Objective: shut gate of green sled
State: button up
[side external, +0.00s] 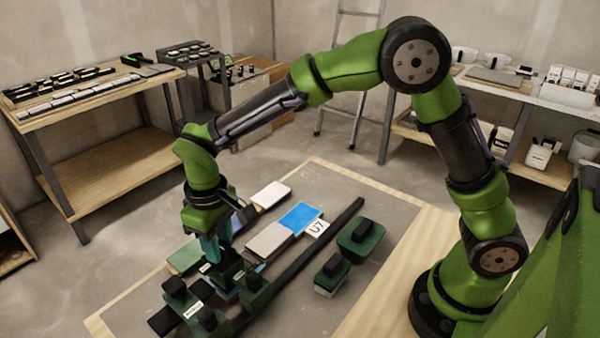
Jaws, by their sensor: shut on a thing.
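The dark green sled (222,312) sits at the front left of the grey work panel, with dark blocks, knobs and a small white label on it. My gripper (219,262) points down over the sled's far side. Its teal fingers are shut on a dark green part there, which looks like the sled's gate. The fingers and nearby blocks hide most of that part, so I cannot tell how far the gate stands open.
A long black rail (318,238) runs diagonally across the panel. Pale tiles (270,238) and a blue tile (299,217) lie left of it, by a card marked U7 (317,229). The back right of the panel is clear.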

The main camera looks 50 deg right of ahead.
jog(key=shift+r, duration=0.1)
dwell(0.3)
jog(key=o, duration=1.1)
jog(key=shift+c, duration=0.2)
notch_tip(320, 180, up, 17)
jog(key=shift+w, duration=0.1)
